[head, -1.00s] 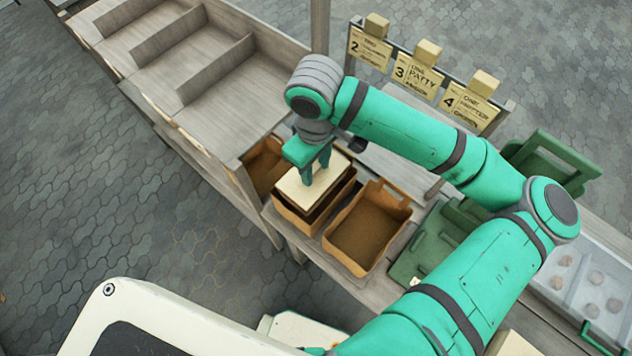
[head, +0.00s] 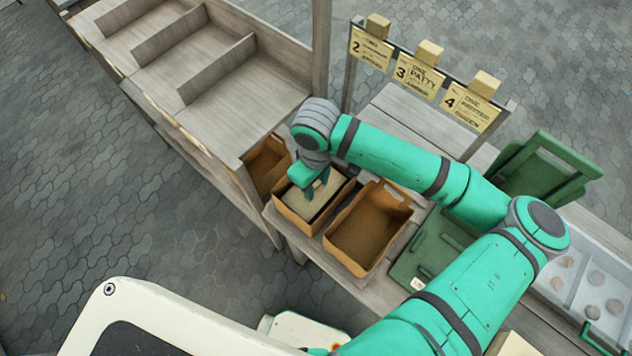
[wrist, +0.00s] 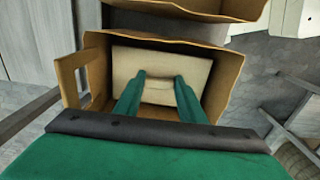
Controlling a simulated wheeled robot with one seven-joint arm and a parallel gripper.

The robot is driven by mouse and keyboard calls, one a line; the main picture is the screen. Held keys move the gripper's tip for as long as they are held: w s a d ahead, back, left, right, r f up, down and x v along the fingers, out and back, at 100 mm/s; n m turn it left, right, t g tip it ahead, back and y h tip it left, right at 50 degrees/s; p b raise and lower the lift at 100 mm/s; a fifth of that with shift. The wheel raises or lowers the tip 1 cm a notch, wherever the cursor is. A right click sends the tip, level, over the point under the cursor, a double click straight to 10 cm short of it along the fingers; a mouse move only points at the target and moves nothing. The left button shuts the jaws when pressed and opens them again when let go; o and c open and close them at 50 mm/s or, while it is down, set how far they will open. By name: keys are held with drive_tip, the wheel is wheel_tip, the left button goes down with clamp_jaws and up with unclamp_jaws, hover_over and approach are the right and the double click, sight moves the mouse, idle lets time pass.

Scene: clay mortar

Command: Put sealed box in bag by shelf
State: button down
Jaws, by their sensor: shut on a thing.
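The sealed box (head: 306,205) is pale cream and flat-topped. It sits down inside a brown open bag (head: 296,222) beside the shelf, below the bag's rim. My gripper (head: 318,186) reaches down into this bag and is shut on the box. In the wrist view, the green fingers (wrist: 158,92) hold a raised part at the middle of the box's top (wrist: 128,62), with the bag's walls (wrist: 226,72) around it. Whether the box touches the bag's floor is hidden.
A second open brown bag (head: 397,208) stands empty just to the right. Another brown bag (head: 262,168) is behind, against the wooden shelf (head: 215,75). A green board (head: 425,250) lies further right. Numbered signs (head: 415,78) stand at the back.

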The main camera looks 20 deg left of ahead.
drive_tip(key=shift+f, duration=0.1)
drive_tip(key=c, duration=1.2)
unclamp_jaws()
drive_tip(key=shift+o, duration=0.2)
wheel_tip(320, 180, up, 12)
